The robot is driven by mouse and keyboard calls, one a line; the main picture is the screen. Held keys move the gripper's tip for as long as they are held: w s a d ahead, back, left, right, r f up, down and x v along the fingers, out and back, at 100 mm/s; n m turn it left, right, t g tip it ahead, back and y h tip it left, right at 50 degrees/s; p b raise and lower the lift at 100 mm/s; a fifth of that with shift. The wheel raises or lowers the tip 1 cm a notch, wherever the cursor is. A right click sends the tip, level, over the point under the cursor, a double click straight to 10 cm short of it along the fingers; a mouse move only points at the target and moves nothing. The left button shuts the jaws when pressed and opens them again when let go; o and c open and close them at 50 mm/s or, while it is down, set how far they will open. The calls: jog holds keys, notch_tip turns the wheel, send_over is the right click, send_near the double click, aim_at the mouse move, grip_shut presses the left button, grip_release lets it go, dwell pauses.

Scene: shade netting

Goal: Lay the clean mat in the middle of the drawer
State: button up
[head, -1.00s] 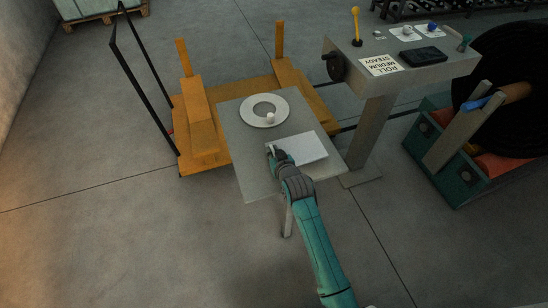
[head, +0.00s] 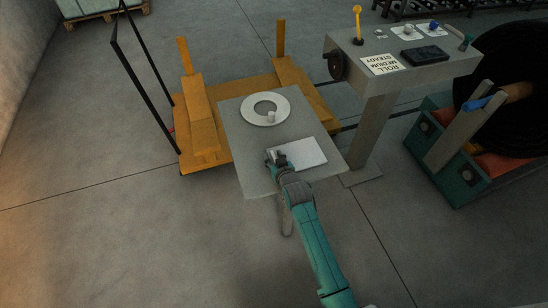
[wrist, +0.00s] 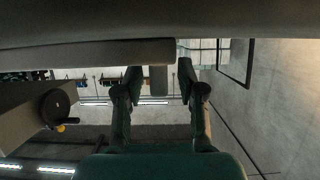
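A white flat rectangle (head: 302,153), which may be the mat, lies on the front right of a grey table top (head: 245,145). My gripper (head: 276,158) is at its left edge in the head view; I cannot tell there whether it touches. In the wrist view my gripper (wrist: 159,75) has its two fingers apart, with a grey block-like piece (wrist: 158,79) showing between them and gaps on both sides. A pale ring (head: 254,109) lies farther back on the table top, with a small light knob at its front edge. I cannot make out a drawer.
An orange pallet-like frame (head: 205,135) with uprights stands behind and left of the table. A grey control stand (head: 375,110) with a sign is close on the right. A green machine with a black roll (head: 505,70) is farther right. Floor in front is clear.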

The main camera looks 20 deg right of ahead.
jog(key=shift+s+r, duration=0.1)
jog(key=shift+r, duration=0.05)
jog(key=v, duration=1.1)
jog(key=shift+s+r, duration=0.25)
jog(key=shift+s, duration=0.1)
